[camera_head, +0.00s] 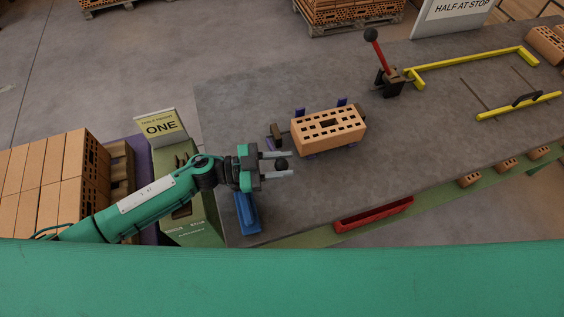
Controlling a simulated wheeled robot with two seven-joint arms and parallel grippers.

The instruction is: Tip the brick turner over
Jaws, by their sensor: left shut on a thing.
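The brick turner shows as purple prongs (300,112) and a dark brown end block (278,132) around an orange perforated brick (328,130). The brick lies with its holes facing up. My left gripper (279,166) is at the near left of the turner, its two grey fingers pointing right. It is shut on a dark round knob (281,165) between the fingers. Whatever joins the knob to the turner is mostly hidden. My right gripper is not in view.
A red lever with a black ball (372,36) stands behind the brick. Yellow rails (475,66) lie at the right. A blue block (246,213) and a red tray (374,214) are near the front edge. Stacked bricks (45,180) and a "ONE" sign (161,127) are left.

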